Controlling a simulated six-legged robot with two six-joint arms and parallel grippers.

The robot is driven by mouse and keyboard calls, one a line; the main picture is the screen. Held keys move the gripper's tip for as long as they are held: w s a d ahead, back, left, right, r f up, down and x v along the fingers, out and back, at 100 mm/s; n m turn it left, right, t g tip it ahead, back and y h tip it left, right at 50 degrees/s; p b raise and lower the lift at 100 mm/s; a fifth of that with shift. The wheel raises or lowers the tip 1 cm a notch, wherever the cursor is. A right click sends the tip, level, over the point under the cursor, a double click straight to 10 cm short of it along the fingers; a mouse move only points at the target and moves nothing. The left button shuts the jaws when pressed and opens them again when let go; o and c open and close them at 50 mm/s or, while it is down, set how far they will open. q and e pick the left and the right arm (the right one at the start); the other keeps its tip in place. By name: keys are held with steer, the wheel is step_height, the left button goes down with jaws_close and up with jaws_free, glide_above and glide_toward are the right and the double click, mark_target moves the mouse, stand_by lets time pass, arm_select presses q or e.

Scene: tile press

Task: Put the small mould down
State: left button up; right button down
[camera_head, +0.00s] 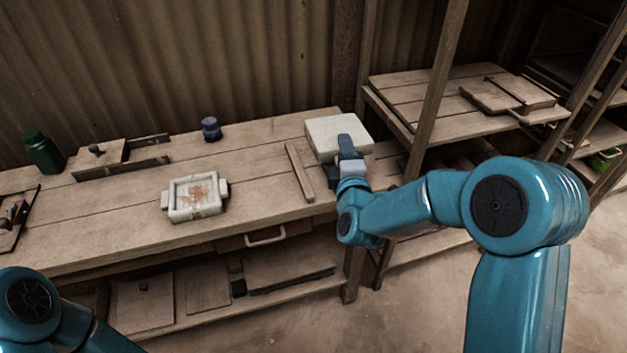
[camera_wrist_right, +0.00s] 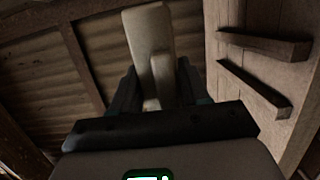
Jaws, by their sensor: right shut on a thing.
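My right gripper (camera_head: 347,150) is shut on the pale, slab-shaped small mould (camera_head: 333,133) at the right end of the workbench. In the right wrist view the mould (camera_wrist_right: 151,45) shows nearly edge-on, with a narrow tab between the gripper's fingers (camera_wrist_right: 155,90). A gap shows there between the mould and the bench top, so it appears to be held above the wood. The mould's underside is hidden in the head view. My left gripper is out of view; only part of that arm shows at the lower left.
A wooden strip (camera_head: 300,172) lies just left of the held mould on the workbench (camera_head: 255,180). A white mould with side tabs (camera_head: 195,213) sits mid-bench. A wooden post (camera_head: 437,88) stands right of the bench.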

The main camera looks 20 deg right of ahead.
steer(key=w+a+r+b, duration=0.1)
steer(key=r, duration=0.1)
steer(key=w+a+r, duration=0.1)
steer(key=r, duration=0.2)
steer(key=a+r+b, duration=0.1)
steer(key=r, duration=0.1)
steer(key=shift+w+r+b, duration=0.3)
steer(key=shift+w+r, duration=0.1)
steer(key=shift+a+r, duration=0.1)
steer(key=shift+a, duration=0.15)
steer(key=shift+n+y, duration=0.3)
step_height(320, 180, down, 15)
steer(key=b, duration=0.3)
steer(key=shift+w+a+r, duration=0.1)
steer(key=shift+a, duration=0.05)
steer(key=shift+f+b, duration=0.3)
steer(key=shift+f, duration=2.1)
steer(key=shift+r, duration=0.1)
steer(key=c, duration=0.8)
jaws_free()
steer(key=shift+f, duration=0.25)
steer(key=shift+c, duration=0.2)
